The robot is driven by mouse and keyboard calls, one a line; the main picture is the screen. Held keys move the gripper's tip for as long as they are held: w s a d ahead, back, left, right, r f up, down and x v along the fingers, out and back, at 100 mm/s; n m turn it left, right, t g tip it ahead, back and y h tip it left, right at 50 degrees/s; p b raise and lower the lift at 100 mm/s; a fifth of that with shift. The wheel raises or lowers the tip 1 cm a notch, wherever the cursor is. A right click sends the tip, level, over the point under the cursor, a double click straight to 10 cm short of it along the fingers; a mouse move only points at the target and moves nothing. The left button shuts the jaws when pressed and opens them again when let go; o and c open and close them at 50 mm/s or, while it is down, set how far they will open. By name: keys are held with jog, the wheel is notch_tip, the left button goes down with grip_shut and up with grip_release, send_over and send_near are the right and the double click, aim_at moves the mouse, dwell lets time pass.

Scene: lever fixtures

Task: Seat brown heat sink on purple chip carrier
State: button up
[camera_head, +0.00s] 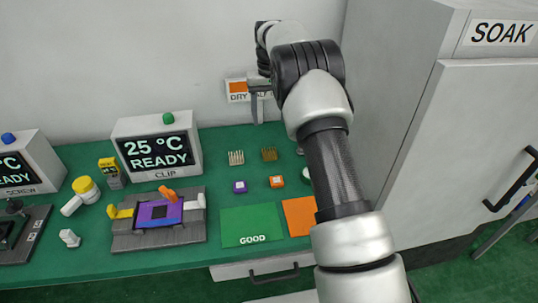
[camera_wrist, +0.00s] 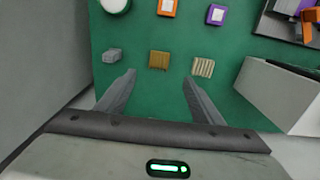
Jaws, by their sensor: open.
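The brown heat sink (camera_head: 269,154) stands on the green bench, next to a beige heat sink (camera_head: 236,157). The purple chip carrier (camera_head: 174,212) sits in a grey lever fixture (camera_head: 135,241), with a dark square at its middle and an orange lever (camera_head: 168,194) at its back edge. My gripper (camera_head: 258,88) is up by the back wall, partly hidden by my arm. In the wrist view my gripper (camera_wrist: 159,76) is open and empty. The brown heat sink (camera_wrist: 159,60) shows just beyond and between the fingertips, not gripped.
A purple box (camera_head: 239,187) and an orange box (camera_head: 277,182) stand in front of the heat sinks. A green GOOD mat (camera_head: 250,222) lies nearer. The CLIP display (camera_head: 157,147) stands behind the fixture. A tall SOAK cabinet (camera_head: 450,130) bounds the right. A grey block (camera_wrist: 112,55) is beside the brown heat sink.

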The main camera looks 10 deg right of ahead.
send_over(270, 153)
jog(key=f, duration=0.9)
jog(key=shift+w+b, duration=0.2)
jog(key=shift+b, duration=0.2)
jog(key=f, duration=0.4)
jog(key=shift+s+f, duration=0.15)
jog(key=shift+s, duration=0.15)
jog(key=shift+f, duration=0.45)
jog(key=c, duration=1.2)
